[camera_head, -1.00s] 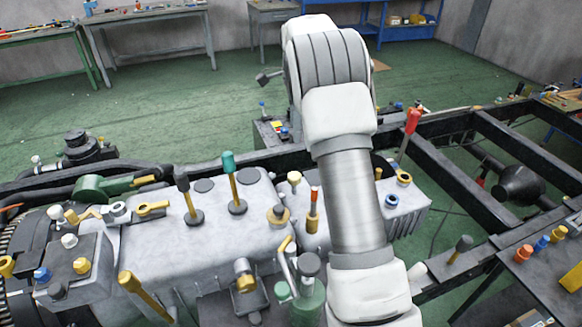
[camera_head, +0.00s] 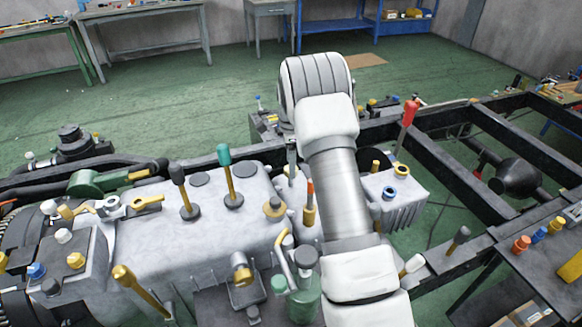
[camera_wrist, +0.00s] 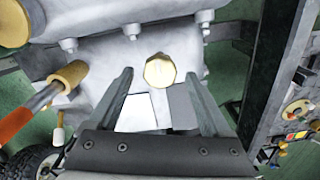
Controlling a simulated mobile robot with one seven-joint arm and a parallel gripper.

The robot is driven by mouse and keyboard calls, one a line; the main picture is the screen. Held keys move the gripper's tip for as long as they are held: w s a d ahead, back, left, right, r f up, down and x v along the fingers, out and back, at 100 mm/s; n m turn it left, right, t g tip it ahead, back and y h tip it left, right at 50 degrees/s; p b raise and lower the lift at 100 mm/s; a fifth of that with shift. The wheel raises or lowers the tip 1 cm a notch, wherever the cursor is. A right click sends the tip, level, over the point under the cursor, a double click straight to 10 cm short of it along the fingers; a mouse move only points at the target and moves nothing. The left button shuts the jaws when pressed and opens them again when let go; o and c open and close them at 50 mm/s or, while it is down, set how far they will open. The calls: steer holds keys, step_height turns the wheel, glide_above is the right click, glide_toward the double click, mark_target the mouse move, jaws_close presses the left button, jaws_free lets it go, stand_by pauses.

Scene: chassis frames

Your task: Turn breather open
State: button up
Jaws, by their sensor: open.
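In the wrist view, a round gold cap (camera_wrist: 160,71) stands out from the grey housing. It may be the breather, but no label shows. My gripper (camera_wrist: 159,77) has its two dark fingers spread, one on each side of the cap in the picture. Nothing is clamped, and I cannot tell how far the cap is from the fingertips in depth. In the head view, my arm hangs over the right end of the grey housing (camera_head: 215,205). It hides most of my gripper and the area beneath.
An orange-tipped lever with a gold collar (camera_wrist: 68,76) is close left of my gripper; it also shows in the head view (camera_head: 309,205). A red-handled lever (camera_head: 407,120) stands right of my arm. Black frame rails (camera_head: 440,170) run to the right.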

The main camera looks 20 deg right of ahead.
steer(key=shift+f, duration=0.85)
jaws_close()
